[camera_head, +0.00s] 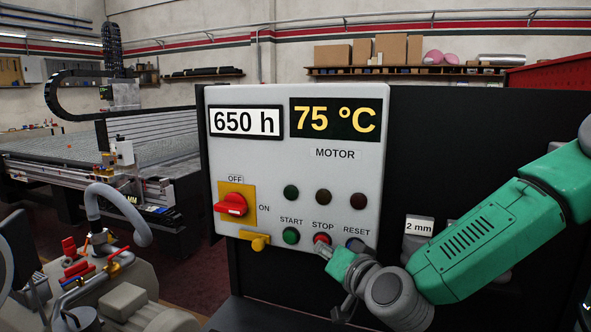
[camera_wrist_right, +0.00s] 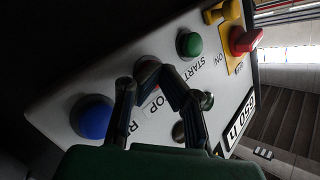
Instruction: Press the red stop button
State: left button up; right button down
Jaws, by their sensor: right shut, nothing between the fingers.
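The grey control panel (camera_head: 265,168) faces me. The red stop button (camera_head: 322,240) sits on its lower row under the STOP label, between the green start button (camera_head: 291,235) and the blue reset button (camera_head: 355,244). My right gripper (camera_head: 328,249) is at the stop button and partly covers it; contact cannot be told. The blue button (camera_wrist_right: 92,117) and green button (camera_wrist_right: 190,45) show on either side. My left gripper is not in view.
A red rotary switch (camera_head: 232,205) on a yellow plate and a yellow lever (camera_head: 256,241) sit left of the buttons. Three unlit lamps are above the buttons. A pump with red-handled valves (camera_head: 75,268) stands at lower left. A 2 mm label (camera_head: 419,226) is at right.

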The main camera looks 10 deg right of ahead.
jog(key=shift+s+a, duration=0.15)
jog(key=shift+a, duration=0.15)
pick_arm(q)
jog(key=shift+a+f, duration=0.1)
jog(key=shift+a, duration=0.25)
pick_arm(e)
jog(key=s+a, duration=0.2)
jog(key=s, duration=0.1)
jog(key=s+a, duration=0.1)
jog(key=s, duration=0.1)
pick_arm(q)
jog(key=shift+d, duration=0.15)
pick_arm(e)
jog(key=shift+d, duration=0.1)
dwell(0.3)
